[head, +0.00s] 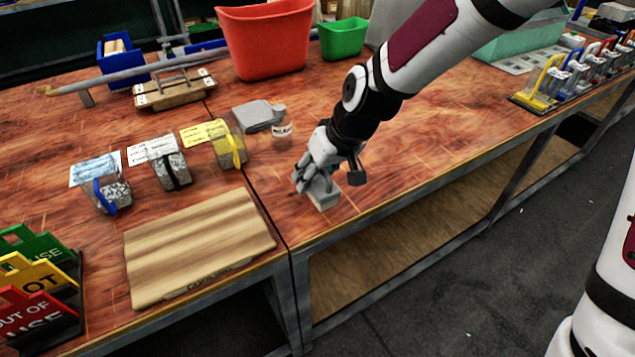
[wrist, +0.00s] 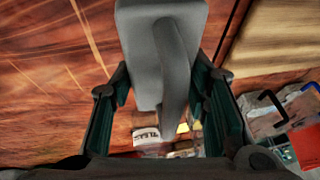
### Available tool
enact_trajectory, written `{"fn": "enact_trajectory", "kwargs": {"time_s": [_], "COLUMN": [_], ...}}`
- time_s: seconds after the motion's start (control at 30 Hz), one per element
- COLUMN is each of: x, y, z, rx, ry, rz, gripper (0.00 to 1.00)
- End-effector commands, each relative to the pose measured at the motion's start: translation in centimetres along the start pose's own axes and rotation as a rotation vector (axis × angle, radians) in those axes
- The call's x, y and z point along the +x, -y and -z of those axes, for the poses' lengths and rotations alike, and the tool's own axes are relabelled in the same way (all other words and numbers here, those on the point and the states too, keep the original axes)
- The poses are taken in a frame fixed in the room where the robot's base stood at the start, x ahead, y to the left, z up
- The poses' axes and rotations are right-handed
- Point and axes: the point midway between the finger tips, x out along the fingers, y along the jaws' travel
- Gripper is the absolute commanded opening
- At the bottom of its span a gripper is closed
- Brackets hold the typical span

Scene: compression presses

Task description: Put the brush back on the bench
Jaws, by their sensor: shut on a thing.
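The brush is a grey block with a raised handle along it. In the wrist view the brush (wrist: 140,45) lies between my two fingers, its handle running down between them. In the head view a pale part of the brush (head: 326,198) shows under my gripper (head: 318,178), close to the front edge of the bench (head: 420,140). My gripper is shut on the brush and points down at the bench top. I cannot tell whether the underside of the brush touches the wood. My fingers and wrist hide part of it in the head view.
A clear labelled jar (head: 282,134) and a grey slab (head: 257,116) stand behind my gripper. A wooden board (head: 195,245) lies to the left, with tagged metal cubes (head: 172,168) behind it. Bare bench top extends to the right. A red bin (head: 266,40) stands at the back.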

Motion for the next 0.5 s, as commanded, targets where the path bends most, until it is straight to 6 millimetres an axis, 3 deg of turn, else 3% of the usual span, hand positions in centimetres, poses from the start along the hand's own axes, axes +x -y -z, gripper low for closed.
{"fn": "enact_trajectory", "kwargs": {"time_s": [0.17,0.33,0.5], "x": [0.3,3.0,3.5], "y": [-1.2,-1.6,-1.7], "z": [0.9,-0.3,-0.6], "rx": [0.003,0.002,0.001], "ry": [-0.002,0.003,0.0], "rz": [0.0,0.002,0.0], "gripper": [0.16,0.16,0.16]}}
